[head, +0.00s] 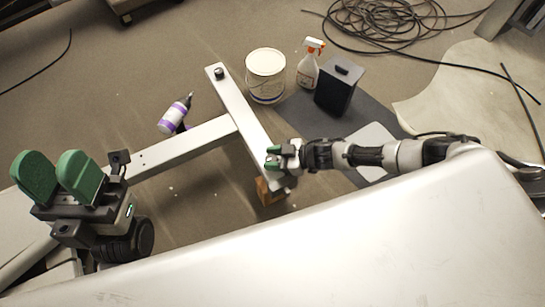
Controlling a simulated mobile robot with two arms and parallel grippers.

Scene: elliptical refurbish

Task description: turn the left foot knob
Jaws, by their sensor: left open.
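A white metal foot bar (243,112) lies above the floor, joined by a long white beam (185,145) from the left. A black round knob (219,73) sits on the bar's far end. My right gripper (271,157), with green fingertips, is at the bar's near end; the gripper and arm cover much of that end, so any knob there is hidden. I cannot tell whether its fingers are closed on something. My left gripper (57,178) is open and empty at the left, its green pads apart, far from both bar ends.
A white bucket (265,75), an orange-topped spray bottle (309,63) and a black box (339,88) stand beyond the bar. A purple-white bottle (175,115) lies near the beam. A wooden block (268,194) is under the near end. Coiled cable (400,22) lies at the back right.

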